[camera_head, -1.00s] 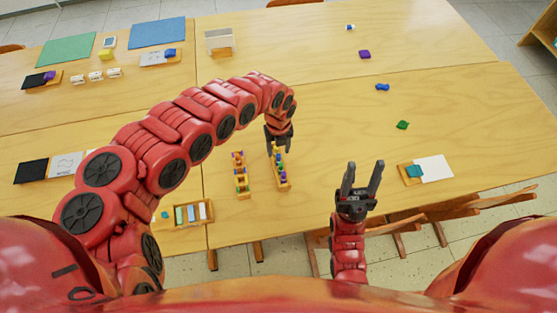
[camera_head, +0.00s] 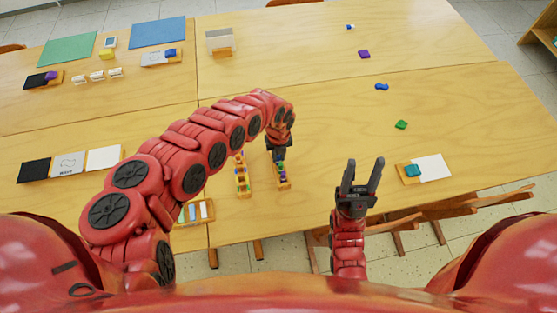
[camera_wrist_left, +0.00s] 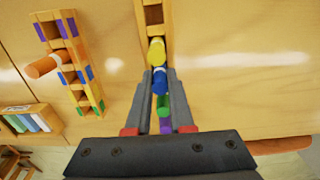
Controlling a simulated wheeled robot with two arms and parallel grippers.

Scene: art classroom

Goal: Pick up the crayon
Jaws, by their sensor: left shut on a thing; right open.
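In the wrist view, a wooden rack (camera_wrist_left: 153,14) holds a row of upright crayons seen from above. A yellow crayon (camera_wrist_left: 156,50) is beyond my fingertips, and a blue crayon (camera_wrist_left: 160,82) is between them. Green (camera_wrist_left: 164,106) and purple (camera_wrist_left: 166,126) pieces show further in between the fingers. My left gripper (camera_head: 278,156) is over this rack in the head view and shut on the blue crayon. I cannot tell whether the crayon is clear of its slot. My right gripper (camera_head: 362,172) is open and empty, pointing up near the table's front edge.
A second wooden rack (camera_head: 243,188) stands just left, with an orange crayon (camera_wrist_left: 47,64) sticking out. A box of pastel blocks (camera_head: 205,222) is at the front edge. A white sheet (camera_head: 432,167) lies to the right.

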